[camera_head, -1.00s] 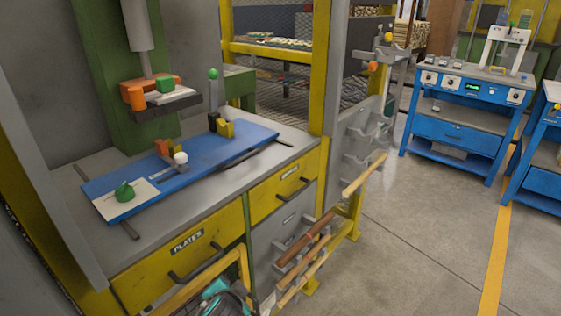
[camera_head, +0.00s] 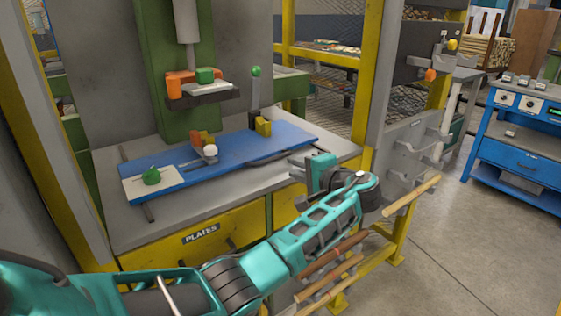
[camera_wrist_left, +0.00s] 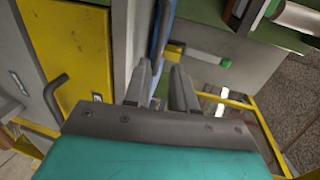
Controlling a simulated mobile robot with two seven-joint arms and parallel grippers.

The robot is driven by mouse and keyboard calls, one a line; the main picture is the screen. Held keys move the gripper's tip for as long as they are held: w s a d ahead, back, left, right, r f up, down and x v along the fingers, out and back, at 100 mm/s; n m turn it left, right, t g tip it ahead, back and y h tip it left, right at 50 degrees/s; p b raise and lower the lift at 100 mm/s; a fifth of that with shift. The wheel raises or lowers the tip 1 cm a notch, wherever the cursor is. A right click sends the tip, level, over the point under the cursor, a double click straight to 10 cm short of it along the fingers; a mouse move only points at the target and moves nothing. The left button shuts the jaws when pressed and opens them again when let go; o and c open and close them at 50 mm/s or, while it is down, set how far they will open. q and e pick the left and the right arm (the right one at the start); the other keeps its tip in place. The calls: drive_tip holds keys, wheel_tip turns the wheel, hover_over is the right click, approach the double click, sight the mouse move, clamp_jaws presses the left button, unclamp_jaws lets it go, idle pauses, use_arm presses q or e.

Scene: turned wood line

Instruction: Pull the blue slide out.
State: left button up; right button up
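The blue slide (camera_head: 230,152) is a long flat board lying on the grey bench top (camera_head: 130,225) under the press. It carries a white plate with a green knob (camera_head: 151,176) at its left end. A dark bar handle (camera_head: 268,158) runs along its front edge. My left gripper (camera_head: 293,167) is at the bench front, just right of the handle, fingers pointing towards the slide. In the left wrist view the fingers (camera_wrist_left: 162,70) are apart with nothing seen between them, and the blue slide (camera_wrist_left: 158,30) is ahead. My right gripper is not in view.
The press head (camera_head: 205,90) with orange and green blocks hangs above the slide. A green-knobbed lever (camera_head: 255,95) stands behind it. Yellow drawers (camera_head: 205,238) are below. Wooden handles (camera_head: 335,250) stick out at the front right. A yellow post (camera_head: 378,90) is to the right.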

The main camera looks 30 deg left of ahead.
sight(275, 159)
use_arm(q)
drive_tip(key=b+x, duration=0.1)
drive_tip(key=x, duration=0.8)
drive_tip(key=shift+d, duration=0.1)
drive_tip(key=shift+c, duration=0.5)
clamp_jaws()
